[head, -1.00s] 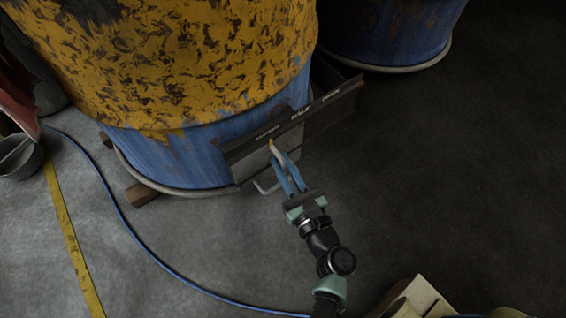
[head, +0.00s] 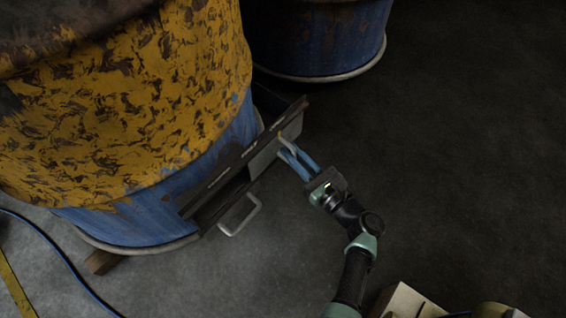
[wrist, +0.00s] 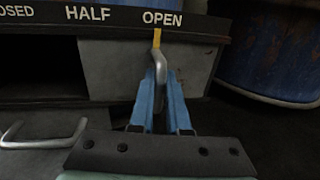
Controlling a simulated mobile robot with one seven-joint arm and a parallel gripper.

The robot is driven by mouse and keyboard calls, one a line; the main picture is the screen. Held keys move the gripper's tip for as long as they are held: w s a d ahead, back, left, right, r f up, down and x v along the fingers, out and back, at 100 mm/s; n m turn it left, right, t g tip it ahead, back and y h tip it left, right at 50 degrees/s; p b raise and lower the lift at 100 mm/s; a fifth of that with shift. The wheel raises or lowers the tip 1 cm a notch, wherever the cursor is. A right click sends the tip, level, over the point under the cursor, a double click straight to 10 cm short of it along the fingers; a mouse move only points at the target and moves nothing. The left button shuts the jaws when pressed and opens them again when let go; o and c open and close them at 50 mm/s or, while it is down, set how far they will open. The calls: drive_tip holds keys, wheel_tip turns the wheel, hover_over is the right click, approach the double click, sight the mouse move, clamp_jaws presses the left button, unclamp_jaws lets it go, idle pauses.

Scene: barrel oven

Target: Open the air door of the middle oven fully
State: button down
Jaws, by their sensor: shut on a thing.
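The air door (head: 265,156) is a grey sliding plate under a dark label rail on the front of the blue and yellow barrel oven (head: 130,120). In the wrist view, the plate (wrist: 118,70) sits at the right part of the slot, with a dark opening (wrist: 40,75) to its left. Its yellow pointer (wrist: 157,37) stands under the word OPEN (wrist: 162,19). My gripper (head: 287,153) is shut on the door's bent metal handle (wrist: 158,68), its blue fingers on either side. The handle's lower end is partly hidden between the fingers.
A second, U-shaped handle (head: 240,215) sticks out below the slot, left of my gripper; it also shows in the wrist view (wrist: 45,143). Another blue barrel (head: 320,40) stands behind. The dark floor (head: 460,150) to the right is clear.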

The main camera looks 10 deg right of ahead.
drive_tip(key=shift+w+d, duration=0.3)
drive_tip(key=shift+d, duration=0.3)
drive_tip(key=c, duration=0.9)
unclamp_jaws()
drive_tip(key=shift+s, duration=0.25)
drive_tip(key=p+v, duration=0.5)
drive_tip(key=v, duration=0.7)
drive_tip(key=shift+s+d, duration=0.15)
